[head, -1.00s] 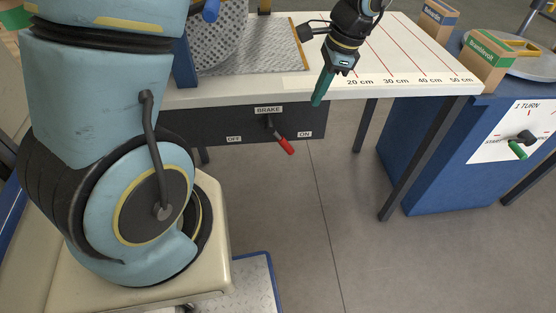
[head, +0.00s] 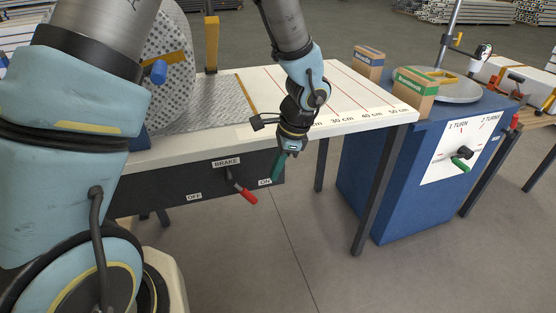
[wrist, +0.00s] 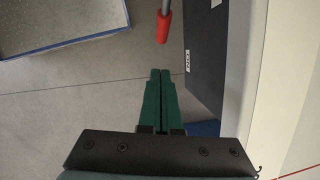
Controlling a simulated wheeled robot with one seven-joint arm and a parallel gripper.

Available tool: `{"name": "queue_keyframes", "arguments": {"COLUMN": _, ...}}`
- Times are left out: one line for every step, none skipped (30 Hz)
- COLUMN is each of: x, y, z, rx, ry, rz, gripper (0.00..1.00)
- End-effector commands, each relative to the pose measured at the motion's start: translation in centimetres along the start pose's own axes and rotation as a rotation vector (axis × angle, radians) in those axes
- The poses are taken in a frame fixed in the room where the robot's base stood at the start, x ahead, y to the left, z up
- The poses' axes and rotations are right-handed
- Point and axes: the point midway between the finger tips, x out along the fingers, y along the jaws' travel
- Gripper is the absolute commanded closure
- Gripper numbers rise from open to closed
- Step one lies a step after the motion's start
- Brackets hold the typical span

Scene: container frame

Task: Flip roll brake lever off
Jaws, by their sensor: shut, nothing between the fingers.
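The brake lever is a dark rod with a red grip (head: 247,197), on the dark front panel (head: 150,199) under the table edge. It tilts down and right, toward the ON label (head: 265,182); the OFF label (head: 194,196) is to its left. My gripper (head: 279,165) has green fingers and hangs in front of the panel, up and right of the red grip and apart from it. In the wrist view the fingers (wrist: 159,75) are together and empty. The red grip (wrist: 163,27) shows beyond their tips, near the top.
The white tabletop (head: 345,122) with red length marks lies behind and above the panel. Two cardboard boxes (head: 414,94) (head: 368,62) and a blue cabinet (head: 375,195) with a green-handled crank (head: 460,162) stand to the right. Floor in front of the panel is clear.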

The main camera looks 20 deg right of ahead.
Motion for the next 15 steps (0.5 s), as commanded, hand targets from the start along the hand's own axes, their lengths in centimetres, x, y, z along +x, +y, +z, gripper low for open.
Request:
{"name": "queue_keyframes", "arguments": {"x": 1.2, "y": 0.1, "z": 0.1, "rx": 0.001, "ry": -0.004, "rz": 0.004, "gripper": 1.0}}
{"name": "queue_keyframes", "arguments": {"x": 1.8, "y": 0.1, "z": 0.1, "rx": 0.001, "ry": -0.003, "rz": 0.004, "gripper": 1.0}}
{"name": "queue_keyframes", "arguments": {"x": 2.6, "y": 0.1, "z": 0.0, "rx": 0.002, "ry": -0.003, "rz": 0.004, "gripper": 1.0}}
{"name": "queue_keyframes", "arguments": {"x": 3.2, "y": 0.1, "z": 0.0, "rx": 0.002, "ry": -0.003, "rz": 0.003, "gripper": 1.0}}
{"name": "queue_keyframes", "arguments": {"x": 3.8, "y": 0.1, "z": 0.1, "rx": 0.0, "ry": -0.003, "rz": 0.003, "gripper": 1.0}}
{"name": "queue_keyframes", "arguments": {"x": 4.5, "y": 0.1, "z": 0.1, "rx": 0.002, "ry": -0.003, "rz": 0.004, "gripper": 1.0}}
{"name": "queue_keyframes", "arguments": {"x": 4.7, "y": 0.1, "z": 0.6, "rx": 0.0, "ry": -0.003, "rz": 0.002, "gripper": 1.0}}
{"name": "queue_keyframes", "arguments": {"x": 5.0, "y": 0.1, "z": 1.0, "rx": -0.002, "ry": -0.003, "rz": 0.002, "gripper": 1.0}}
{"name": "queue_keyframes", "arguments": {"x": 5.4, "y": 0.0, "z": 1.4, "rx": -0.002, "ry": -0.002, "rz": 0.001, "gripper": 1.0}}
{"name": "queue_keyframes", "arguments": {"x": 5.6, "y": 0.0, "z": 1.7, "rx": -0.002, "ry": -0.002, "rz": 0.002, "gripper": 1.0}}
{"name": "queue_keyframes", "arguments": {"x": 5.9, "y": 0.0, "z": 1.9, "rx": -0.001, "ry": -0.002, "rz": 0.002, "gripper": 1.0}}
{"name": "queue_keyframes", "arguments": {"x": 6.2, "y": 0.0, "z": 2.2, "rx": 0.0, "ry": -0.001, "rz": 0.001, "gripper": 1.0}}
{"name": "queue_keyframes", "arguments": {"x": 6.4, "y": 0.0, "z": 2.3, "rx": 0.0, "ry": -0.001, "rz": 0.001, "gripper": 1.0}}
{"name": "queue_keyframes", "arguments": {"x": 6.6, "y": 0.0, "z": 2.5, "rx": -0.001, "ry": -0.001, "rz": 0.001, "gripper": 1.0}}
{"name": "queue_keyframes", "arguments": {"x": 6.7, "y": 0.0, "z": 2.7, "rx": -0.002, "ry": -0.001, "rz": 0.001, "gripper": 1.0}}
